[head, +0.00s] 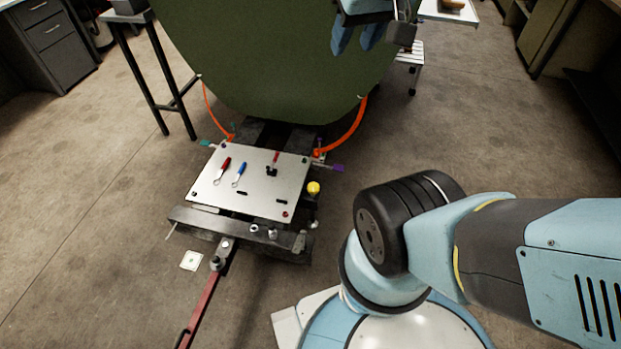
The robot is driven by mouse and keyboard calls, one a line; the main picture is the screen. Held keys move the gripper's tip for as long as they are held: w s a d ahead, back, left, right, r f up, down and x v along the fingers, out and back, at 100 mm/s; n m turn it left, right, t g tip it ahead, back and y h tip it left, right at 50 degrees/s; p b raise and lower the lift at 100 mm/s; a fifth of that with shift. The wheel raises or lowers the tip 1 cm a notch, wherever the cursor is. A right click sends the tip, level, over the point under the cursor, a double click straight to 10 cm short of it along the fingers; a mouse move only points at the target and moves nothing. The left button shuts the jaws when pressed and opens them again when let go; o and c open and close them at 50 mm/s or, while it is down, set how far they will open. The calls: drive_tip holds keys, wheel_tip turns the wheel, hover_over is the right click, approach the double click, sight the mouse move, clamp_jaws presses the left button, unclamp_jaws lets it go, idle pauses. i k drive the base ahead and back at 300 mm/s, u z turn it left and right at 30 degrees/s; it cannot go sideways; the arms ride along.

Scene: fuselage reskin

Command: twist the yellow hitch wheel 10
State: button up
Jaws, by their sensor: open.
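The yellow hitch wheel (313,188) is a small round knob at the right side of the low cart (220,221), just right of its pale top plate (249,183). My gripper (356,38) is at the top of the head view, in front of the green fuselage panel (260,60). Its two blue fingers point down and are apart, with nothing seen between them. It is well above and away from the yellow wheel. The wheel's lower part and mounting are too small to make out.
Red-handled (224,165) and blue-handled (240,169) tools lie on the plate. Orange straps (352,130) run from the fuselage to the cart. A red tow bar (203,305) extends toward me. A black-legged stand (160,75) is at left. Floor right of the cart is clear up to my base.

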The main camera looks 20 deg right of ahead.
sight(312, 188)
drive_tip(key=k, duration=0.7)
drive_tip(key=u, duration=1.25)
drive_tip(key=i, duration=0.9)
drive_tip(key=z, duration=1.25)
